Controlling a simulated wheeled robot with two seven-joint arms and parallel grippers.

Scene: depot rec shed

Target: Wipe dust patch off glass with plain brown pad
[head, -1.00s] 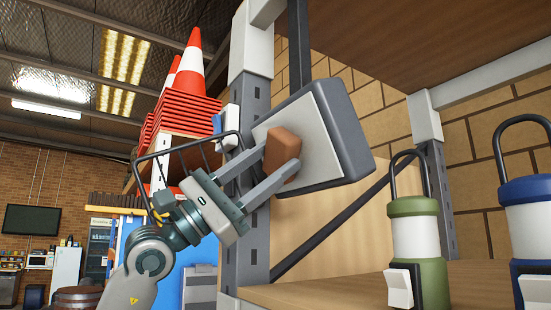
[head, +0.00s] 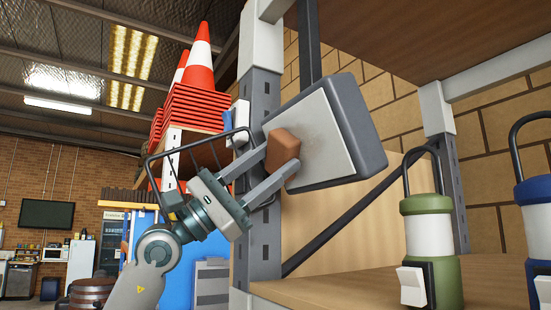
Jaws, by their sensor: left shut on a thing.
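A dark grey box-shaped unit with a pale glass face (head: 328,138) sits tilted beside the shelf post. My left gripper (head: 279,158) is shut on the plain brown pad (head: 284,145), one finger on each side of it. The pad is at the left part of the glass and seems to lie against it, though contact is hard to tell. The pad and fingers hide the glass behind them. I cannot make out a separate dust patch on the pale face. My right gripper is not in view.
A grey shelf post (head: 258,228) stands close beside my left gripper. A green lantern (head: 428,245) and a blue lantern (head: 537,225) stand on the wooden shelf (head: 345,291) at right. Traffic cones (head: 198,62) are stacked behind at left.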

